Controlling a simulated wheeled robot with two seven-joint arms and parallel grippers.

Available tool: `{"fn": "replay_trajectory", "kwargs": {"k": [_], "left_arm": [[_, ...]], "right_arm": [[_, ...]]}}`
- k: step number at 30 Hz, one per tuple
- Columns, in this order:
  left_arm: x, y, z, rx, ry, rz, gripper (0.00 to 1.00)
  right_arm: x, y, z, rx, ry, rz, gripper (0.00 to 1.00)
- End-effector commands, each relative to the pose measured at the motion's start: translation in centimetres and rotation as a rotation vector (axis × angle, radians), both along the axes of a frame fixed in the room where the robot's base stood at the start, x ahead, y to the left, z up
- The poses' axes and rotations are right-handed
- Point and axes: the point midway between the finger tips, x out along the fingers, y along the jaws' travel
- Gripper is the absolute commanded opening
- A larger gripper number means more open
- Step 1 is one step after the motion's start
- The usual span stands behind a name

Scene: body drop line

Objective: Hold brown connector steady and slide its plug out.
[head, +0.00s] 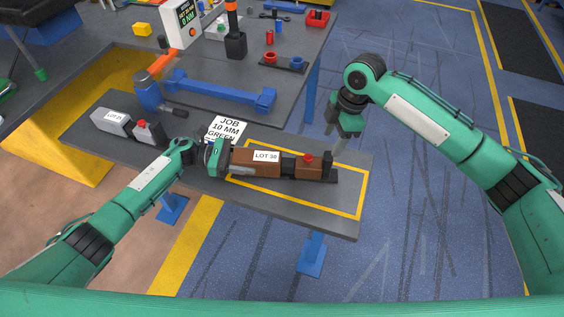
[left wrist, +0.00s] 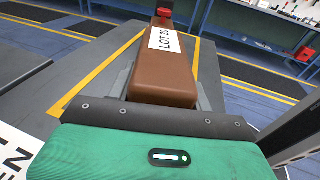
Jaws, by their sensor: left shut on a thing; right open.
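The brown connector (head: 245,157) with a "LOT 30" label lies on the grey bench inside a yellow outline. Its plug (head: 309,167), brown with a red button on top, sits at its right end across a dark section. My left gripper (head: 230,157) is shut on the connector's left end. In the left wrist view the connector body (left wrist: 165,75) runs away from between the fingers (left wrist: 160,90). My right gripper (head: 342,138) is open and empty, above the bench just beyond and to the right of the plug.
A grey connector (head: 111,120) labelled "LOT 25" lies at the bench's left. A "JOB 10 MM GREEN" card (head: 227,128) stands behind the brown connector. A blue bar-like part (head: 215,92) lies on the table behind. Bench space in front of the connector is clear.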

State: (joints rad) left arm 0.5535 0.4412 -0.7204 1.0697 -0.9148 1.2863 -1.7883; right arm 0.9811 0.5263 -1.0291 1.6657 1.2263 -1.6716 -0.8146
Motion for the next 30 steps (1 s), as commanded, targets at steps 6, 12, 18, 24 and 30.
{"fn": "replay_trajectory", "kwargs": {"k": [6,12,18,24,30], "left_arm": [[-0.4,0.1,-1.0,0.013,0.01,-0.001,0.53],[-0.2,0.1,-0.6,0.007,0.006,0.0,0.76],[-0.1,0.1,-0.3,0.004,0.003,-0.001,0.76],[0.1,2.0,-0.1,0.006,0.003,0.0,0.76],[0.4,6.3,0.3,0.007,0.004,0.003,0.76]], "right_arm": [[0.0,0.0,-0.1,0.0,0.0,0.0,0.56],[0.0,0.0,-0.1,0.0,0.0,0.0,0.56],[0.0,0.0,-0.1,0.0,0.0,0.0,0.56],[0.0,0.0,0.0,0.0,0.0,0.0,0.56],[0.0,0.0,0.0,0.0,0.0,0.0,0.56]]}}
